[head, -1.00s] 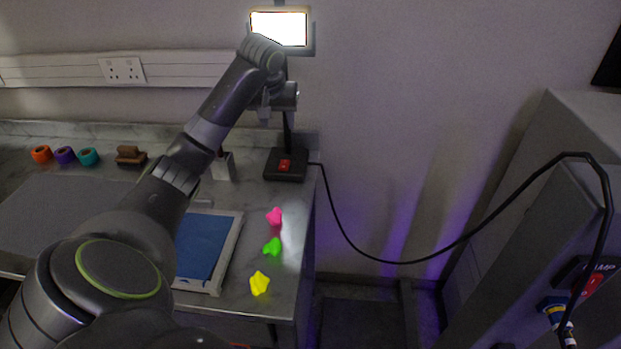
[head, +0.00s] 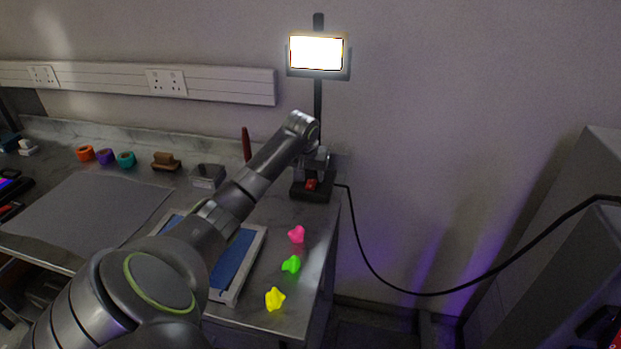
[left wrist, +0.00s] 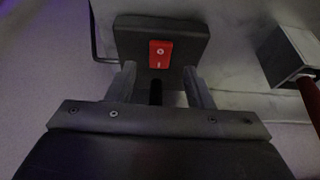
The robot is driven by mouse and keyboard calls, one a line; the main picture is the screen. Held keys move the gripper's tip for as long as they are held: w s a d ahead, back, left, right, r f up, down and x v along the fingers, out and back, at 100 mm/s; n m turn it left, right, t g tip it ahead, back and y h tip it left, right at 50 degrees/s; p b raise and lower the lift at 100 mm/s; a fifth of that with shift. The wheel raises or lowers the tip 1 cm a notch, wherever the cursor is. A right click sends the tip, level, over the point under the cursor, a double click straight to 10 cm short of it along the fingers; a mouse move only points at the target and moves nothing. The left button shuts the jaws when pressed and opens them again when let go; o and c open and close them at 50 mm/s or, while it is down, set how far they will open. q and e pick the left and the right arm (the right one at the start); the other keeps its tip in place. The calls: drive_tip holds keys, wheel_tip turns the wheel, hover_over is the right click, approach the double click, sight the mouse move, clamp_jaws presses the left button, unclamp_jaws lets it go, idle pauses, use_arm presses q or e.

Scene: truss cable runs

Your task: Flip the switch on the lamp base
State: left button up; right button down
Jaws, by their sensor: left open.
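The lamp (head: 318,100) stands at the back right corner of the bench, and its panel (head: 318,52) glows bright white. Its dark square base (head: 325,195) carries a red rocker switch (head: 311,185), which also shows in the left wrist view (left wrist: 160,54). My left gripper (head: 316,168) is just above the base, close to the switch. In the left wrist view its two fingers (left wrist: 160,72) are apart with nothing between them, and the switch lies just past their tips. I cannot tell whether they touch the base. My right gripper is not in view.
A black cable (head: 375,270) runs from the lamp base to the right. Pink (head: 297,234), green (head: 291,264) and yellow (head: 275,298) pieces lie near the bench's right edge. A grey box (head: 207,176) and a red upright thing (head: 246,144) stand left of the lamp.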

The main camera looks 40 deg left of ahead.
sight(311, 183)
use_arm(q)
drive_tip(key=shift+x, duration=1.7)
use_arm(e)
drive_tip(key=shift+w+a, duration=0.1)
use_arm(q)
drive_tip(key=shift+c, duration=0.2)
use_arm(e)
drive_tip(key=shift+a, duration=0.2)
use_arm(q)
drive_tip(key=shift+c, duration=1.4)
drive_tip(key=c, duration=0.7)
drive_tip(key=shift+o, duration=0.2)
drive_tip(key=shift+w+a+r+g+p, duration=0.1)
drive_tip(key=shift+w+r+g+p, duration=0.2)
drive_tip(key=shift+p, duration=0.75)
drive_tip(key=shift+a+f+g+h+p, duration=0.1)
drive_tip(key=shift+g+h+p, duration=0.3)
drive_tip(key=shift+g+h, duration=0.15)
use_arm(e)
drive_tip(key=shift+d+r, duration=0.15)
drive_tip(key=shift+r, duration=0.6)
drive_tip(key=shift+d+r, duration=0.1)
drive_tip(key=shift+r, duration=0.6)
